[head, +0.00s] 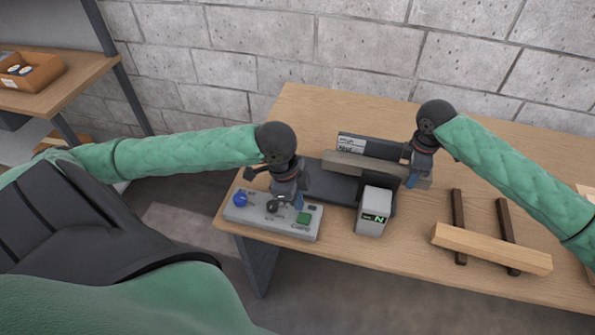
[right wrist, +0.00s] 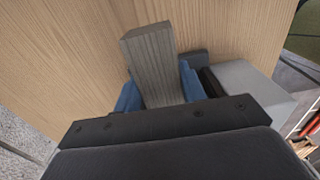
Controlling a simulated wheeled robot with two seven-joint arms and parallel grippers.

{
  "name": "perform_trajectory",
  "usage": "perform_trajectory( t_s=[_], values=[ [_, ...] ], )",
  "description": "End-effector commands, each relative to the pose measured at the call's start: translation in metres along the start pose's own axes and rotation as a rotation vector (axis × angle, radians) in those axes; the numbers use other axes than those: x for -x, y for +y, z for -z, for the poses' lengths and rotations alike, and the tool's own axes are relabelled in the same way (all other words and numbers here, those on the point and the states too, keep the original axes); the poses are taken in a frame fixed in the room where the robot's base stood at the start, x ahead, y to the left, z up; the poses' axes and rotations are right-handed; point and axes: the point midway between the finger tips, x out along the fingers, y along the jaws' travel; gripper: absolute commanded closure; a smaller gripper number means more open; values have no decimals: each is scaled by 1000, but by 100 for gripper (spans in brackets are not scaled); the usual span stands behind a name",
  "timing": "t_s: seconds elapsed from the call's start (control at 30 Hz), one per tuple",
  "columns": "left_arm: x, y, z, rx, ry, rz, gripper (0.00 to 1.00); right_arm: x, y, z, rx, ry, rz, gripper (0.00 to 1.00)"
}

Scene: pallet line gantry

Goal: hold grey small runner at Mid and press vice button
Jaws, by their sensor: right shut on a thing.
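The grey runner (head: 345,163) lies lengthwise along the dark vice (head: 328,184), in front of its labelled back jaw (head: 366,146). My right gripper (head: 411,181) is shut on the runner towards its right end. In the right wrist view the blue fingertips flank the grey runner (right wrist: 150,58). The vice's light grey block (head: 372,212) shows a green "N" display. A grey button panel (head: 262,219) stands left of the vice, with a blue button (head: 240,198), a dark knob and a green button (head: 304,217) marked "Clamp". My left gripper (head: 298,202) is low over the panel beside the green button; its finger gap is unclear.
A pale wooden beam (head: 490,248) lies across two dark strips (head: 459,215) on the right of the table (head: 312,108). A brick wall stands behind. A shelf (head: 60,92) with an orange-brown box (head: 32,72) is at the far left. The table's back left is clear.

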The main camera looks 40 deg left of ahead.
Motion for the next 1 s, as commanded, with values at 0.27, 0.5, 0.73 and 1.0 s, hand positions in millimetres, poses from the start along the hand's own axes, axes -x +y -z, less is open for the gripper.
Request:
perform_trajectory(
  t_s=[0.27, 0.5, 0.73, 1.0],
  values=[
    [0, 0, 0, 0, 0, 0, 100, 0, 0, 0, 0, 1, 0, 89],
    [0, 0, 0, 0, 0, 0, 100, 0, 0, 0, 0, 0, 0, 89],
    [-3, 0, 0, 0, 0, 0, 100, 1, 0, 0, 0, 0, 0, 89],
    [-11, 0, 0, 0, 0, 0, 100, 1, 0, 0, 0, 0, 0, 89]
  ],
)
